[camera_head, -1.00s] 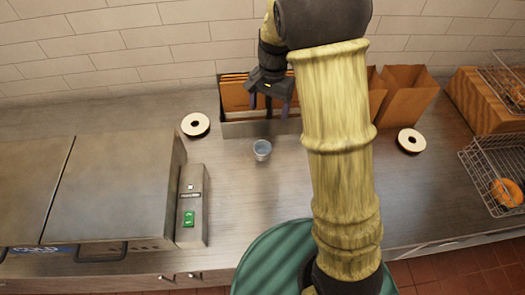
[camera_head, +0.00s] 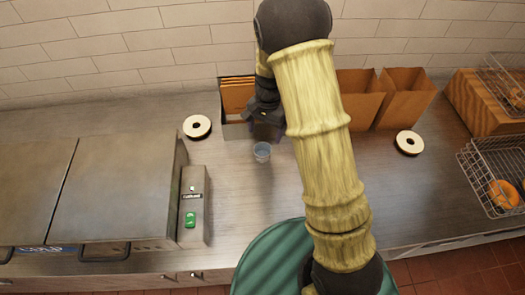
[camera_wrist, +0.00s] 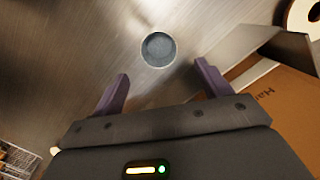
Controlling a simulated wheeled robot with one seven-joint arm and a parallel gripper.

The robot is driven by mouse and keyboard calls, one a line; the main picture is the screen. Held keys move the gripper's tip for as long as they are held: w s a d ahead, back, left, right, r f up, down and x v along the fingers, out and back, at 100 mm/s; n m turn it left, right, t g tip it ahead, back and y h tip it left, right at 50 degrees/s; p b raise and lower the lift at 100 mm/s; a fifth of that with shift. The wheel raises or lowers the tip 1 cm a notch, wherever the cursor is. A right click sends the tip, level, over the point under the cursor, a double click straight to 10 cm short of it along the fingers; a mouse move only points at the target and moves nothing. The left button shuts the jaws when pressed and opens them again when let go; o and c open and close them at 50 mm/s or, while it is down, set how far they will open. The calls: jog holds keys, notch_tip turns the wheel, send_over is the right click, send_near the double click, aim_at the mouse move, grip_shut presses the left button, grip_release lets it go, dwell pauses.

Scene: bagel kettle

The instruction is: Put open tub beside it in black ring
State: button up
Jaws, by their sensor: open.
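The open tub (camera_head: 262,153) is a small pale cup standing upright on the steel counter, and it also shows in the wrist view (camera_wrist: 158,50). My gripper (camera_wrist: 162,73) is open and empty, with its two fingers apart and the tub just beyond the fingertips, roughly centred between them. In the head view my gripper (camera_head: 265,130) is above and behind the tub, partly hidden by my arm. A pale disc with a dark rim and dark centre (camera_head: 197,127) lies left of the tub. A similar dark-rimmed disc (camera_head: 409,143) lies to the right.
A metal holder with brown paper bags (camera_head: 238,95) stands close behind the tub. Open brown bags (camera_head: 405,98) stand to the right. A steel appliance (camera_head: 105,195) with a control box (camera_head: 193,207) fills the left. A wire basket (camera_head: 495,175) is far right. Counter around the tub is clear.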

aim_at(263, 150)
jog(key=f, duration=0.3)
jog(key=shift+s+d+f+p, duration=0.1)
jog(key=shift+s+f+p, duration=0.1)
jog(key=shift+p, duration=0.1)
jog(key=shift+a, duration=0.2)
jog(key=shift+s+a, duration=0.1)
jog(key=shift+s, duration=0.05)
jog(key=shift+s+f+p, duration=0.2)
jog(key=shift+f+p, duration=0.2)
jog(key=shift+f, duration=0.1)
jog(key=shift+s+a+f+p, duration=0.15)
jog(key=shift+f+p, duration=0.55)
jog(key=shift+f, duration=1.35)
jog(key=c, duration=1.1)
